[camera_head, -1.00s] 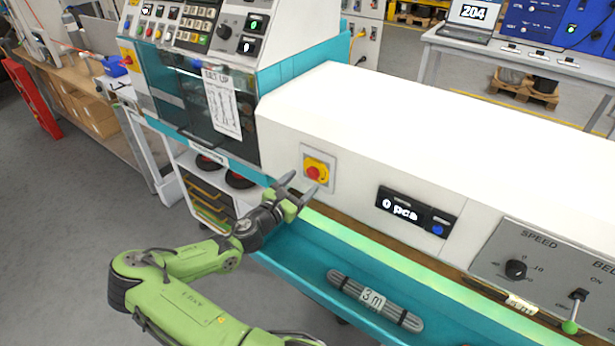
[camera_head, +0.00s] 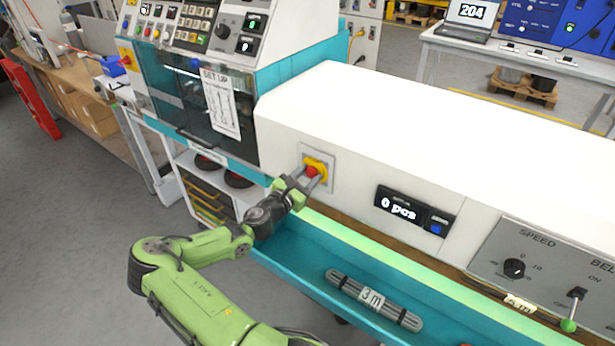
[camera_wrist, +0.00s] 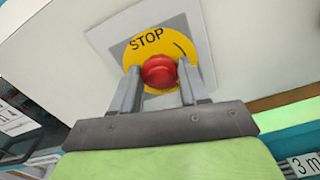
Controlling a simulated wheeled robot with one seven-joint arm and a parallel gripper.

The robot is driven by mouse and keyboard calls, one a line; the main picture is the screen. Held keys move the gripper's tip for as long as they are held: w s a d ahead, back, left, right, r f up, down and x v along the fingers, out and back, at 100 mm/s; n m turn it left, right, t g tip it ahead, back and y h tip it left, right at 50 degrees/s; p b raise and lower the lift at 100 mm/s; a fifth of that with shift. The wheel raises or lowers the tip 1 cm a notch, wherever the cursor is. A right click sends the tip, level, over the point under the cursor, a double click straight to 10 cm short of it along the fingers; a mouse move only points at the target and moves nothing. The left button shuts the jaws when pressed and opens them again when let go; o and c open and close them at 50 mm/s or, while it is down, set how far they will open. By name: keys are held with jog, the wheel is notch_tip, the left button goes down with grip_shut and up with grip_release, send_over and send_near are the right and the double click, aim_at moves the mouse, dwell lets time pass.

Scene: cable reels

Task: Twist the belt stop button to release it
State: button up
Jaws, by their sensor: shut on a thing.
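The belt stop button (camera_wrist: 160,71) is a red mushroom head on a yellow disc marked STOP (camera_wrist: 146,40), set on a grey square plate. In the head view the red button (camera_head: 312,171) sits on the white front of the machine, partly covered by the fingers. My gripper (camera_head: 309,176) reaches it from the lower left. In the wrist view my gripper (camera_wrist: 160,76) has one finger on each side of the red head and is shut on it.
The display reading 0 pcs (camera_head: 404,207) is right of the button. A teal trough (camera_head: 290,252) runs below, holding a grey bundle labelled 3 m (camera_head: 372,299). A speed knob (camera_head: 514,268) and a green-tipped lever (camera_head: 571,312) are further right.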

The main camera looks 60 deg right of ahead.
jog(key=m+b, duration=0.2)
jog(key=m, duration=0.3)
jog(key=shift+f, duration=0.15)
jog(key=shift+s+m+b, duration=0.1)
jog(key=shift+m+b, duration=0.75)
jog(key=shift+m, duration=0.65)
jog(key=o, duration=1.1)
jog(key=shift+c, duration=0.2)
jog(key=shift+a, duration=0.15)
jog(key=w+a, duration=0.2)
jog(key=a, duration=1.3)
jog(key=shift+w+a, duration=0.2)
jog(key=shift+w, duration=0.05)
